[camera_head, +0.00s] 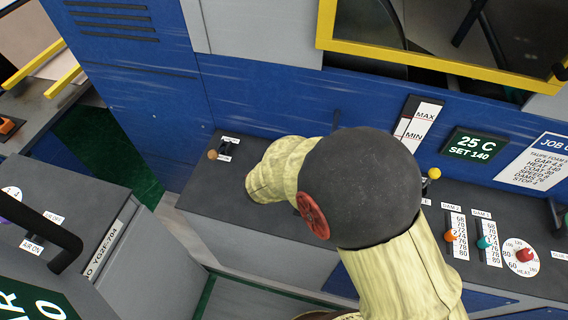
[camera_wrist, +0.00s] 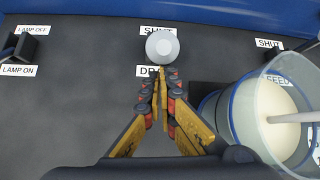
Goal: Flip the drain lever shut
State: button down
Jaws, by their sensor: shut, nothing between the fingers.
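The drain lever's pale grey round knob (camera_wrist: 162,47) shows at the top middle of the wrist view. It sits between a SHUT label above, which it partly covers, and a DRAIN label (camera_wrist: 146,71) below. The lever's shaft is hidden under the knob, so its tilt is hard to tell. My gripper (camera_wrist: 161,72) is shut and empty. Its fingertips lie just below the knob in the wrist view and cover part of the DRAIN label; I cannot tell whether they touch the knob. In the head view my arm hides the gripper and this lever.
A clear cup (camera_wrist: 275,112) of cream liquid with a rod stands right of the fingers, by a FEED label. A lamp switch (camera_wrist: 28,47) is at left. The head view shows a yellow knob (camera_head: 434,173), sliders and a red dial (camera_head: 524,255) right of my arm.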

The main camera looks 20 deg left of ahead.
jog(key=shift+w+a+r+g+p, duration=0.1)
jog(key=shift+w+r+g+p, duration=0.7)
jog(key=shift+p, duration=1.9)
jog(key=shift+w+a+r+g+p, duration=0.1)
jog(key=shift+w+r+g+p, duration=0.2)
jog(key=shift+w+r+p, duration=1.7)
jog(key=shift+s+f+p, duration=0.4)
jog(key=shift+f+p, duration=0.4)
jog(key=shift+w+a+r, duration=0.2)
jog(key=shift+w+r, duration=0.1)
jog(key=shift+r, duration=0.15)
jog(key=shift+a+r+p, duration=0.1)
jog(key=shift+r+p, duration=0.3)
jog(key=shift+p, duration=0.15)
jog(key=p+v, duration=0.2)
jog(key=w+p+v, duration=0.1)
jog(key=p+v, duration=0.1)
jog(key=v, duration=0.1)
jog(key=p+v, duration=0.2)
jog(key=shift+r, duration=0.6)
jog(key=shift+s+r+p, duration=0.25)
jog(key=shift+p, duration=0.15)
